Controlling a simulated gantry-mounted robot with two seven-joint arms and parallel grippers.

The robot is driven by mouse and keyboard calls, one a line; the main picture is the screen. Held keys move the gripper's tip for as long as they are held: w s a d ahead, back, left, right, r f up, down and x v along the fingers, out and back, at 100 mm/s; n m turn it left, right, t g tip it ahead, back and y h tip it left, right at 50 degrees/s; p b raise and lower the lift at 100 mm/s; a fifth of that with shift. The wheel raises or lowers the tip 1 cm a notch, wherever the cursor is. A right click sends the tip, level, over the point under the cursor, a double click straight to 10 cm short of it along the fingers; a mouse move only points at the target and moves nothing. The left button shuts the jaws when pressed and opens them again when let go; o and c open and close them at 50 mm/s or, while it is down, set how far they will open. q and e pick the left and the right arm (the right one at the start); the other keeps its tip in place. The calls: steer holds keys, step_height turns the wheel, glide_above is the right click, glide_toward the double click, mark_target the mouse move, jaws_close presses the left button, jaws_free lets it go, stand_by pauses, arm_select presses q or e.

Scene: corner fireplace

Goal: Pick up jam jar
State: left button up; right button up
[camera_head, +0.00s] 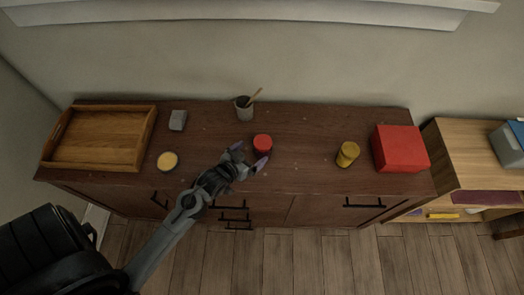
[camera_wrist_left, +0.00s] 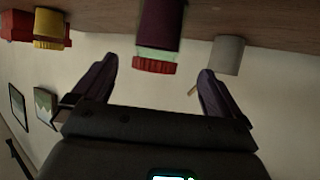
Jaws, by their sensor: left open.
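The jam jar (camera_head: 262,143) shows its red lid in the head view, standing near the middle of the dark wooden cabinet top (camera_head: 310,150). In the left wrist view, which is turned upside down, the jam jar (camera_wrist_left: 160,28) has a dark purple body, a pale green band and a red lid. My left gripper (camera_head: 249,157) is open and empty at the near side of the jar. In the left wrist view the jar is ahead of the gap between its two fingers (camera_wrist_left: 157,68), apart from both. My right gripper is not in view.
A grey cup (camera_head: 243,112) with a wooden stick stands behind the jar. A yellow jar (camera_head: 347,154) and a red box (camera_head: 400,148) are to the right. A wooden tray (camera_head: 98,165), grey block (camera_head: 178,120) and round yellow-topped item (camera_head: 167,161) are left.

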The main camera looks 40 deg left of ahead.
mark_target(263, 147)
arm_select(q)
steer(key=x, duration=0.3)
steer(key=shift+d+r, duration=0.1)
steer(key=shift+d+f+b+x, duration=0.1)
steer(key=shift+f+b+x, duration=0.15)
steer(key=shift+x, duration=1.05)
steer(key=shift+d+f+b+x, duration=0.15)
steer(key=shift+b+x, duration=0.15)
steer(key=shift+x, duration=1.05)
steer(key=shift+s, duration=0.2)
steer(key=c, duration=1.1)
steer(key=shift+c, duration=1)
steer(key=shift+r, duration=0.1)
